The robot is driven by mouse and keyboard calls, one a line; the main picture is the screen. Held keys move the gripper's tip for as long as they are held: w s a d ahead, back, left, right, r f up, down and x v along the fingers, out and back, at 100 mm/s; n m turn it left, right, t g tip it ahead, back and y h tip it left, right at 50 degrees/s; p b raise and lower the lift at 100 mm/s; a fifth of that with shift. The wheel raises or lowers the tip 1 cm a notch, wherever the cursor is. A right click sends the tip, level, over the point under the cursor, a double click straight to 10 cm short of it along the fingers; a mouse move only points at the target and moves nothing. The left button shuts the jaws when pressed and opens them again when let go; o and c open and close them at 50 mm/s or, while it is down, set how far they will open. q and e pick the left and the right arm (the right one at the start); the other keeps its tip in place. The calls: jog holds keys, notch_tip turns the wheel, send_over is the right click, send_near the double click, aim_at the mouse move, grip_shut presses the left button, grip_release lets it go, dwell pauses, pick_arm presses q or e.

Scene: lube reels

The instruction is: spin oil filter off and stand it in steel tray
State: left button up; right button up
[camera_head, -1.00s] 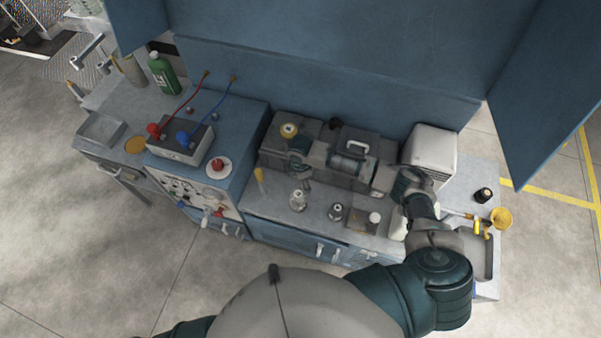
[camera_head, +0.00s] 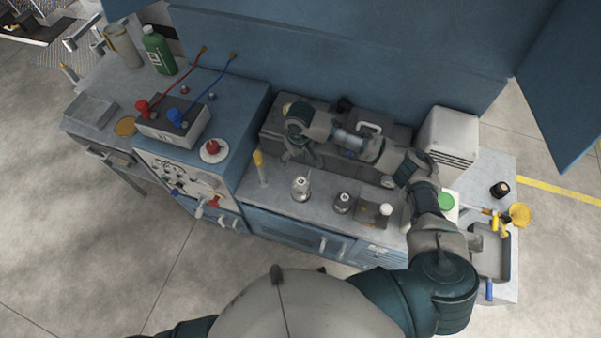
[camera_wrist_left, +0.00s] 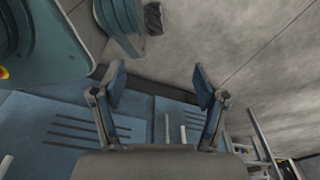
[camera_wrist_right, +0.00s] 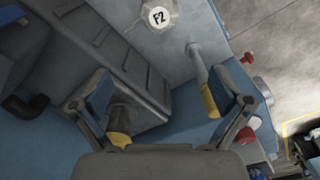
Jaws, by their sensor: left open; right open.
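I cannot tell for sure which object is the oil filter; a yellow-topped cylinder (camera_head: 287,106) on the dark grey block is one candidate, largely hidden behind my right wrist. In the right wrist view, a dark cylinder with a yellow end (camera_wrist_right: 120,138) shows near the left finger's base. My right gripper (camera_head: 300,156) is open above the bench's back; its fingers also show in the right wrist view (camera_wrist_right: 165,88). A shallow grey tray (camera_head: 509,262) lies on the right bench and another (camera_head: 72,117) at far left. My left gripper (camera_wrist_left: 160,85) is open and empty, outside the head view.
A yellow-handled tool (camera_head: 258,160) stands upright near the right gripper. A battery-like box (camera_head: 172,131) is left. A small black cylinder (camera_head: 500,189) stands right.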

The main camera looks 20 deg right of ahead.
aim_at(301, 186)
pick_arm(q)
jog(key=shift+w+d+f+b, duration=0.6)
jog(key=shift+w+f+b, duration=1.35)
jog(key=shift+b, duration=1.15)
pick_arm(e)
jog(key=f+m+b, duration=0.1)
jog(key=f, duration=0.5)
jog(key=s+f+m, duration=0.1)
jog(key=f, duration=0.5)
jog(key=f+m+b, duration=0.1)
jog(key=f, duration=0.5)
jog(key=shift+s+d+b, duration=0.15)
jog(key=shift+d+b, duration=0.15)
jog(key=shift+b, duration=0.05)
jog(key=shift+f, duration=0.45)
pick_arm(q)
jog(key=w+r, duration=0.5)
jog(key=r, duration=0.1)
jog(key=shift+d, duration=0.3)
